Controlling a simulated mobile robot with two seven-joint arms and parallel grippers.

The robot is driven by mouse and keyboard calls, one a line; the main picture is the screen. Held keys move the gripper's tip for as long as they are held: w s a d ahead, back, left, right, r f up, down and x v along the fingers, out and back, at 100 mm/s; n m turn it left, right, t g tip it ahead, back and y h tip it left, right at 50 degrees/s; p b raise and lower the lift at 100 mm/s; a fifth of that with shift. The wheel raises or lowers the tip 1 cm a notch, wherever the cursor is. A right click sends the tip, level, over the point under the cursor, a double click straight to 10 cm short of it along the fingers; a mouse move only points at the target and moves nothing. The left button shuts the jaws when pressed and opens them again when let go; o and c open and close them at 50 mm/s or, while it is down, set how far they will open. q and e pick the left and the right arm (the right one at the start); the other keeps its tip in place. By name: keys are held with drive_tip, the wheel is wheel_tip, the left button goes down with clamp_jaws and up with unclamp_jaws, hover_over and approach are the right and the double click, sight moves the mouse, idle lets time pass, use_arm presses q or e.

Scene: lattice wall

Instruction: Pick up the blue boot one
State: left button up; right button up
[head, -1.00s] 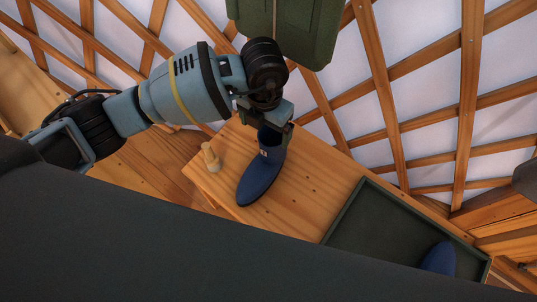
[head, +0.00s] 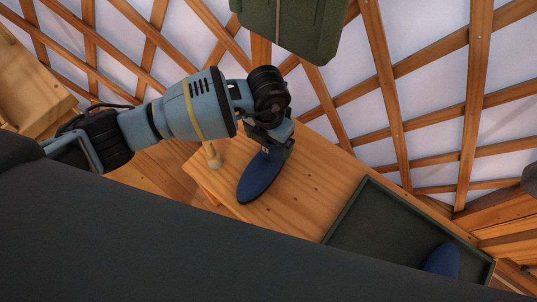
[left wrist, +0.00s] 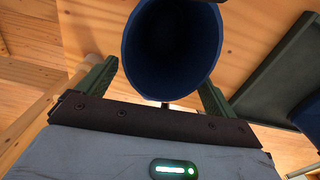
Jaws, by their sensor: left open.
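One blue boot (head: 260,178) stands on the wooden bench (head: 310,185), its toe toward the lower left in the head view. My left gripper (head: 274,142) is over the boot's upper part and hides its top. In the left wrist view the boot's open shaft (left wrist: 172,45) lies between the two spread fingers of my left gripper (left wrist: 157,74). The gripper is open; whether a finger touches the boot I cannot tell. A second blue boot (head: 441,260) is in the dark green tray (head: 345,212), partly cut off by my own body. My right gripper is not in view.
A small wooden peg (head: 212,155) stands at the bench's left end, close to the boot. A green hanging item (head: 290,25) is above my wrist. The lattice wall (head: 390,90) runs behind the bench. Bare bench lies between boot and tray.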

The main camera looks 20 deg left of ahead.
use_arm(q)
drive_tip(key=shift+f, duration=0.15)
drive_tip(key=shift+c, duration=1.3)
drive_tip(key=c, duration=1.5)
